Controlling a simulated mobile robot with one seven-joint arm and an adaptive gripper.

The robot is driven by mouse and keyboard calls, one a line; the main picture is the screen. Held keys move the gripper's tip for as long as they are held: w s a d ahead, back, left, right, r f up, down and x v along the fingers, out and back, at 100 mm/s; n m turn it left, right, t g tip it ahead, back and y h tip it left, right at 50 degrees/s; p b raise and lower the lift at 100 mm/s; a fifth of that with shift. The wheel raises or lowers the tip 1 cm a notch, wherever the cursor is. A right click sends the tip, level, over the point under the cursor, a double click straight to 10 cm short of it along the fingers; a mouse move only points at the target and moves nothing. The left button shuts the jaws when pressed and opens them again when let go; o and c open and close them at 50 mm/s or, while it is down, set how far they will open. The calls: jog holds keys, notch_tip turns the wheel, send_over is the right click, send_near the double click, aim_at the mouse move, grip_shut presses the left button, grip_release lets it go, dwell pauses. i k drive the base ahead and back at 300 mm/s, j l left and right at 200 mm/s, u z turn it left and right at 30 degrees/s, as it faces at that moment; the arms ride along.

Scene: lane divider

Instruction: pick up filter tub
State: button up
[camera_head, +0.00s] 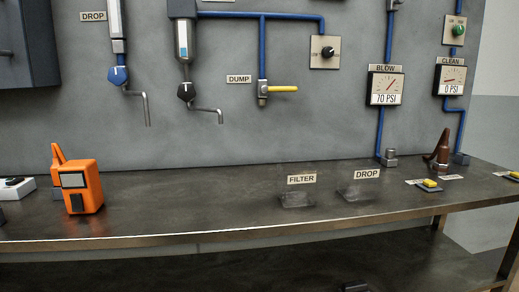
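A small, clear, shallow tub (297,200) sits on the dark bench top near its front edge, just below the FILTER label (301,179). I take it for the filter tub. It is see-through and its contents cannot be made out. A second, similar clear tub (357,193) sits to its right, below a DROP label (367,174), with a gap between the two. My gripper cannot be made out in this view, and nothing is seen touching either tub.
An orange device (82,187) stands on the bench (217,205) at left, with clear bench top between it and the tubs. Yellow-topped items (430,184) and a brown nozzle (440,152) are at right. A yellow-handled valve (283,89) hangs behind. A dark shape (354,287) shows low down.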

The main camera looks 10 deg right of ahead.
aim_at(297, 179)
jog(key=i+l+z, duration=0.1)
jog(key=l+z, duration=0.25)
jog(key=i+l+z, duration=0.15)
jog(key=z, duration=0.2)
jog(key=i+l+z, duration=0.2)
jog(key=l+z, duration=0.15)
